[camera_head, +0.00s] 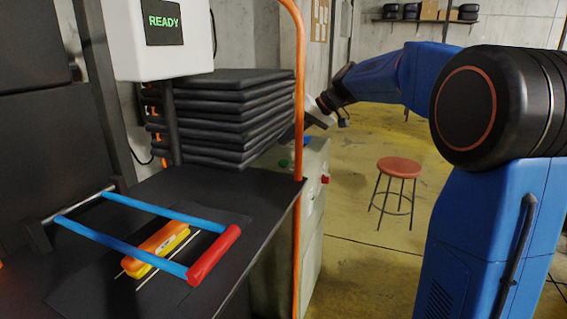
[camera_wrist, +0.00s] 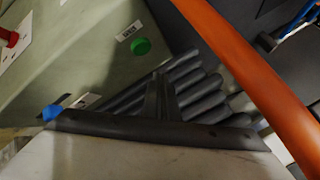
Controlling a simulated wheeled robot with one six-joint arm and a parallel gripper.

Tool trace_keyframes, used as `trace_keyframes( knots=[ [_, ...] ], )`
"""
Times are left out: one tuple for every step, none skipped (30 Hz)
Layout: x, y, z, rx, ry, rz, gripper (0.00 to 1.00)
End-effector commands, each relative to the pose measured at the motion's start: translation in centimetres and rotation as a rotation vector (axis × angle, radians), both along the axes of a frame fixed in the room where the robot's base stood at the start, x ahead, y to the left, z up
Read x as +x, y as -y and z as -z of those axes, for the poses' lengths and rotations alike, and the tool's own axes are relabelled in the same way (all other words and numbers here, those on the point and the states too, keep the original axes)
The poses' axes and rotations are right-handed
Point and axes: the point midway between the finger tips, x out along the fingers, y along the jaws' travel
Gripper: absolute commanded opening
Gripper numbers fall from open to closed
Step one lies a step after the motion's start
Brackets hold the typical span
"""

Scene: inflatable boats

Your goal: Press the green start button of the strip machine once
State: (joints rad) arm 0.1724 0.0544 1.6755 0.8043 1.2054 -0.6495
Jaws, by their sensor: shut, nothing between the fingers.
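The green button (camera_wrist: 141,46) is a round cap on the pale grey-green cabinet (camera_wrist: 85,60), beside a small label. It lies above and slightly left of my gripper tips in the wrist view. In the head view the green button (camera_head: 284,163) shows small, below my gripper. My gripper (camera_wrist: 158,78) is shut and empty, its dark fingers apart from the button in the picture; the exact gap cannot be told. In the head view my gripper (camera_head: 291,131) is partly hidden behind the orange pole. The display (camera_head: 164,22) reads READY in green.
An orange upright pole (camera_head: 299,120) stands close to my gripper. A blue button (camera_wrist: 52,112) and a red knob (camera_wrist: 10,38) are also on the cabinet. Stacked black folded sheets (camera_head: 225,115) rise behind the dark table (camera_head: 215,190). A red stool (camera_head: 399,167) stands on open floor.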

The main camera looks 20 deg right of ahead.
Motion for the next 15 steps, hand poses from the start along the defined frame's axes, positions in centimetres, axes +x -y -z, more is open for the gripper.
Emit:
trace_keyframes(
  knots=[
    [0.0,0.0,0.7,0.000,-0.003,0.000,0.00],
    [0.0,0.0,1.0,0.000,-0.002,0.001,0.00],
    [0.0,0.0,1.4,-0.001,-0.001,0.001,0.00],
    [0.0,0.0,1.7,-0.001,-0.001,0.001,0.00],
    [0.0,0.0,2.0,0.000,-0.001,0.000,0.00],
    [0.0,0.0,2.4,0.000,-0.003,0.000,0.00],
    [0.0,0.0,2.6,0.000,-0.003,0.000,0.00],
    [0.0,0.0,2.8,0.000,-0.001,0.000,0.00],
    [0.0,0.0,3.1,-0.001,-0.001,0.000,0.00],
    [0.0,0.0,3.2,-0.001,0.000,0.001,0.00],
    [0.0,0.0,3.3,-0.001,0.000,0.001,0.00],
    [0.0,0.0,3.5,-0.001,0.000,0.001,0.00],
    [0.0,0.0,3.6,-0.001,0.000,0.001,0.00],
    [0.0,0.0,3.7,-0.001,0.000,0.001,0.00],
    [0.0,0.0,3.7,-0.001,0.000,0.001,0.00]
  ],
)
